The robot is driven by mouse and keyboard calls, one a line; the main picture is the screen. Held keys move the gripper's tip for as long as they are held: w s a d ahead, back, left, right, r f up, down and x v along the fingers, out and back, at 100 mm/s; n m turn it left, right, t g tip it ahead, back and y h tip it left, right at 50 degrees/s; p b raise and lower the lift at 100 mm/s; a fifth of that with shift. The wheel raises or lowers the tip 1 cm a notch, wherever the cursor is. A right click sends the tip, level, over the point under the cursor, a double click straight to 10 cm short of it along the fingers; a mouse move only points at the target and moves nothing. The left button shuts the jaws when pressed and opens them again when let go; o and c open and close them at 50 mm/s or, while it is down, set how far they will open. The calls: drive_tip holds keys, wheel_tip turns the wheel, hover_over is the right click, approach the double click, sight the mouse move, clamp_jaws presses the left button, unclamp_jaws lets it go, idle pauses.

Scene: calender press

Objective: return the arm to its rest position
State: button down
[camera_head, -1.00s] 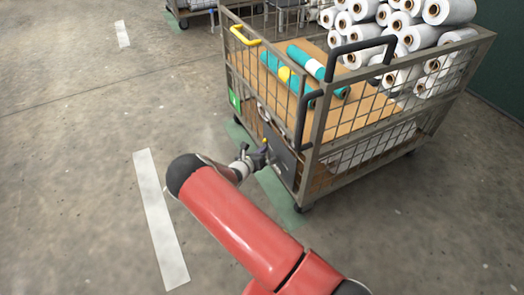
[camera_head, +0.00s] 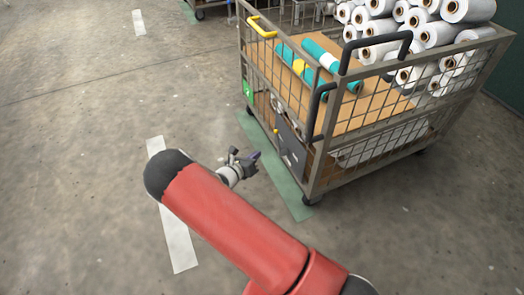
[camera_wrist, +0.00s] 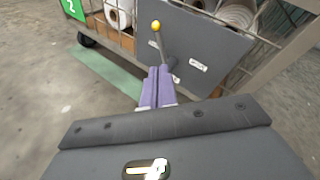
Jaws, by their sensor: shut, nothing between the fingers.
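My gripper (camera_head: 256,157) is at the end of my red arm, low over the floor to the left of the wire cart (camera_head: 330,170). In the wrist view its two purple fingers (camera_wrist: 157,88) are together with nothing between them. Ahead of the fingers is a dark grey panel (camera_wrist: 205,45) on the cart, with a lever ending in a yellow knob (camera_wrist: 155,25). In the head view the panel (camera_head: 291,149) is a little right of the fingers, with a visible gap.
The cart holds white rolls (camera_head: 415,35) and teal rolls (camera_head: 320,52) on a brown board. A green floor strip (camera_head: 285,185) runs beside the cart. A white floor line (camera_head: 180,240) lies left of my arm. The floor on the left is clear.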

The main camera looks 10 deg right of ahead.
drive_tip(key=shift+s+a+r, duration=0.2)
drive_tip(key=shift+s+a, duration=0.2)
drive_tip(key=shift+s, duration=0.05)
